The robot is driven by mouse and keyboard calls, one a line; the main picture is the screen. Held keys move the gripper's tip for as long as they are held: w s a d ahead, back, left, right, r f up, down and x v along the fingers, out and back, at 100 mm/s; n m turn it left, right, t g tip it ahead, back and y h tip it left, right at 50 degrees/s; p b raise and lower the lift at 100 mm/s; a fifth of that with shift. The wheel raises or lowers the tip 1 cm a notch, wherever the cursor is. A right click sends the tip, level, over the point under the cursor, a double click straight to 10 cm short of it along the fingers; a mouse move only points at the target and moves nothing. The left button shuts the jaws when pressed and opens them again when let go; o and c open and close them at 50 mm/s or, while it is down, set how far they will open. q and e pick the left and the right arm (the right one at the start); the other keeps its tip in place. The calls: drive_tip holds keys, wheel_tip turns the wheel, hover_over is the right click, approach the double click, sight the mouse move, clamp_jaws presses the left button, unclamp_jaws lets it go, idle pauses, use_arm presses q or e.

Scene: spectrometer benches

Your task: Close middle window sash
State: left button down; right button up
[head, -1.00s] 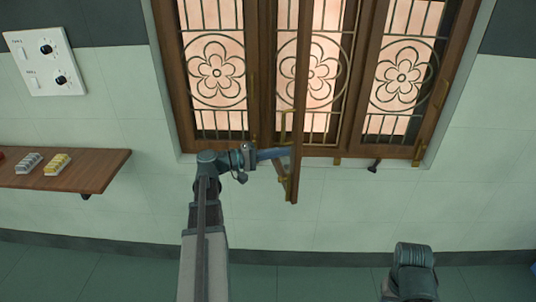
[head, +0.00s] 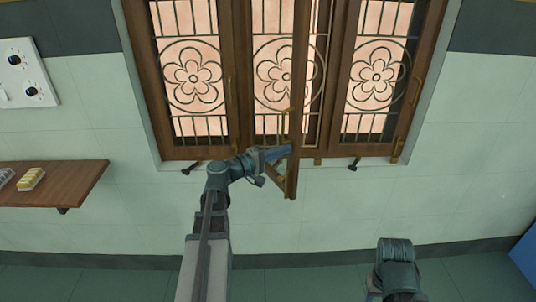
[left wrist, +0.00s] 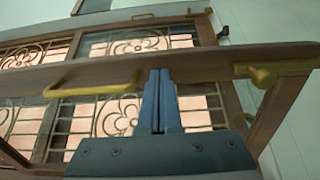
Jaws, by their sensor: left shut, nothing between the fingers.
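The middle window sash (head: 301,90) is a brown wooden frame standing open, swung out toward me and seen nearly edge-on in the head view. Its wooden rail (left wrist: 205,62) crosses the left wrist view, with a brass handle (left wrist: 92,90) on it and another brass fitting (left wrist: 262,74) at the right. My left gripper (head: 284,152) is at the sash's lower part, on its left side. In the left wrist view the fingers (left wrist: 160,100) are together and empty, with their tips at the rail; whether they touch cannot be told. My right gripper is not in view.
Left sash (head: 190,75) and right sash (head: 378,80) look shut, with flower grilles. A wooden shelf (head: 75,185) with small blocks juts from the wall at the left. A white switch panel (head: 25,75) hangs above it. A blue object (head: 526,255) stands at the lower right.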

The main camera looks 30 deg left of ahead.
use_arm(q)
drive_tip(key=w+d+n+t+y, duration=0.1)
drive_tip(key=w+d+n+y, duration=0.15)
drive_tip(key=w, duration=0.75)
drive_tip(key=w+d+n+t+y, duration=0.1)
drive_tip(key=w+d+n+y, duration=0.2)
drive_tip(key=w, duration=0.7)
drive_tip(key=shift+m+y, duration=0.25)
drive_tip(key=shift+y, duration=0.7)
drive_tip(key=w+a, duration=0.1)
drive_tip(key=w, duration=0.3)
drive_tip(key=w+a, duration=0.1)
drive_tip(key=w, duration=0.3)
drive_tip(key=w+a, duration=0.1)
drive_tip(key=w, duration=0.3)
drive_tip(key=shift+w+a+r, duration=0.1)
drive_tip(key=shift+w+a, duration=0.05)
drive_tip(key=shift+a, duration=0.2)
